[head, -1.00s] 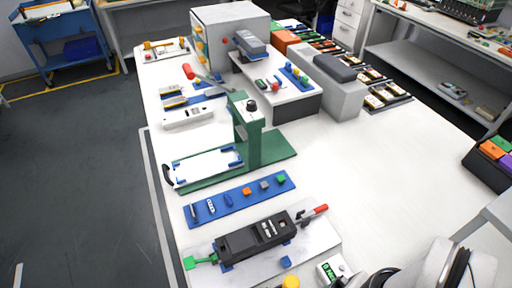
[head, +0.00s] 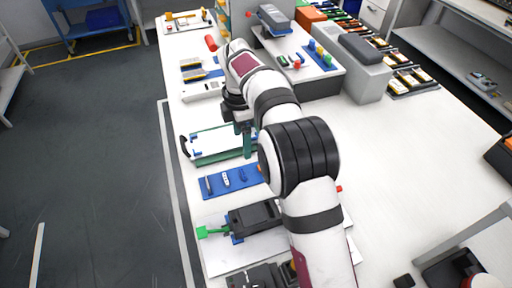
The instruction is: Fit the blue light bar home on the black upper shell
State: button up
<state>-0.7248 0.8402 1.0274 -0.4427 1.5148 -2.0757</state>
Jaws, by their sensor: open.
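The black upper shell (head: 254,217) lies in a holder on a pale plate at the front of the table. My arm covers its right end. A small blue piece (head: 243,175), which may be the light bar, lies on a blue parts mat (head: 218,190) behind the shell. It is too small to be sure. My gripper (head: 242,124) is above the green press stand, beyond the mat and away from the shell. It is open, with its fingertips mostly hidden by the dark gripper body and arm. I see nothing held in it.
The green press stand with a white tray (head: 215,143) is under my gripper. A grey block (head: 352,80) and a raised white platform (head: 312,72) stand at the back. My arm hides the mat's right part.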

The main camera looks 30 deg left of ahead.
aim_at(244, 173)
jog(key=f, duration=1.5)
jog(key=shift+w+a+f, duration=0.1)
jog(key=shift+w, duration=0.2)
jog(key=c, duration=1.4)
notch_tip(244, 173, up, 5)
jog(key=shift+f, duration=0.2)
jog(key=w+d+r, duration=0.2)
jog(key=d+r, duration=0.4)
jog(key=d, duration=0.5)
jog(key=s+d+r, duration=0.1)
jog(key=s+r, duration=0.1)
jog(key=s, duration=0.9)
jog(key=shift+s+d, duration=0.15)
jog(key=shift+d, duration=0.15)
